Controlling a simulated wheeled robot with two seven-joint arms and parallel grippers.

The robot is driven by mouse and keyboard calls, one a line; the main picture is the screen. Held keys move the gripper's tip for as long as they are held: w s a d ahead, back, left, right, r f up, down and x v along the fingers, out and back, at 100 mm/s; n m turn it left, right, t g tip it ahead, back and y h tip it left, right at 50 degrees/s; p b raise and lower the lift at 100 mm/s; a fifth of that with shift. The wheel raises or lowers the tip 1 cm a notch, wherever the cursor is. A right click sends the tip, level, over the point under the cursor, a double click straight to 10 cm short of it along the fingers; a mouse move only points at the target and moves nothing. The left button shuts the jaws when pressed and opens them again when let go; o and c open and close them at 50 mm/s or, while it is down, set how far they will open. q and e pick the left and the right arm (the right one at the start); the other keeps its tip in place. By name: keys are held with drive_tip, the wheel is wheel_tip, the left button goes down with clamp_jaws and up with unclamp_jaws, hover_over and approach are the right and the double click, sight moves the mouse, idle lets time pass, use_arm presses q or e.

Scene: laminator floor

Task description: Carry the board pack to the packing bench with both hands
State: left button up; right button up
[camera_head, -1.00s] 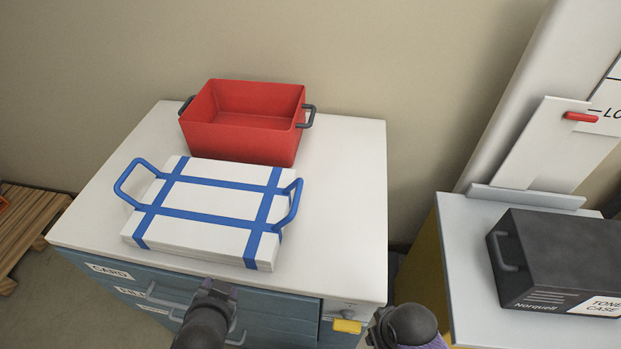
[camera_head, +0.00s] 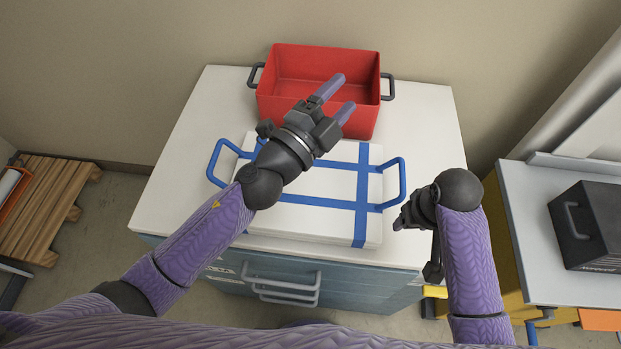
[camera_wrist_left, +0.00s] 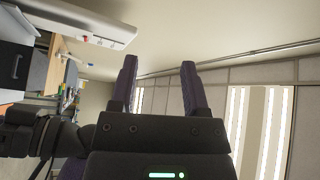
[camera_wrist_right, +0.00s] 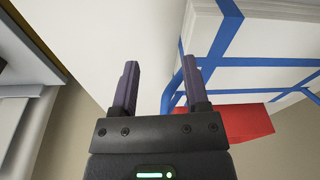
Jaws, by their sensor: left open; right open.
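The board pack (camera_head: 305,217) is a white stack bound with blue straps, with a blue loop handle on each side. It lies flat on the white top of the drawer cabinet (camera_head: 440,140). My left gripper (camera_head: 340,97) is open and empty above the pack, its fingers over the red bin; my arm hides part of the pack. The left wrist view shows its fingers (camera_wrist_left: 158,85) against the ceiling and windows. My right gripper (camera_head: 398,226) is near the pack's right handle; its fingers (camera_wrist_right: 160,85) are apart and empty, with the pack (camera_wrist_right: 265,60) beyond.
A red bin (camera_head: 270,100) with grey side handles stands behind the pack. A dark case (camera_head: 590,225) sits on a grey-topped bench (camera_head: 520,235) at right. A wooden pallet (camera_head: 48,205) lies on the floor at left. The cabinet top's left side is clear.

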use_arm(q)
drive_tip(key=s+d+f+m+g+h, duration=0.15)
drive_tip(key=d+m+g+h, duration=0.25)
drive_tip(key=m+g, duration=0.4)
use_arm(e)
drive_tip(key=w, duration=0.3)
use_arm(q)
drive_tip(key=m+g+y, duration=0.8)
drive_tip(key=y, duration=1)
approach(213, 158)
use_arm(e)
drive_tip(key=m+g+y, duration=0.1)
drive_tip(key=m+y, duration=0.1)
approach(404, 171)
use_arm(q)
drive_tip(key=shift+w+f, duration=0.1)
drive_tip(key=shift+f, duration=0.3)
use_arm(e)
drive_tip(key=shift+w+a+f, duration=0.2)
drive_tip(key=shift+f, duration=0.1)
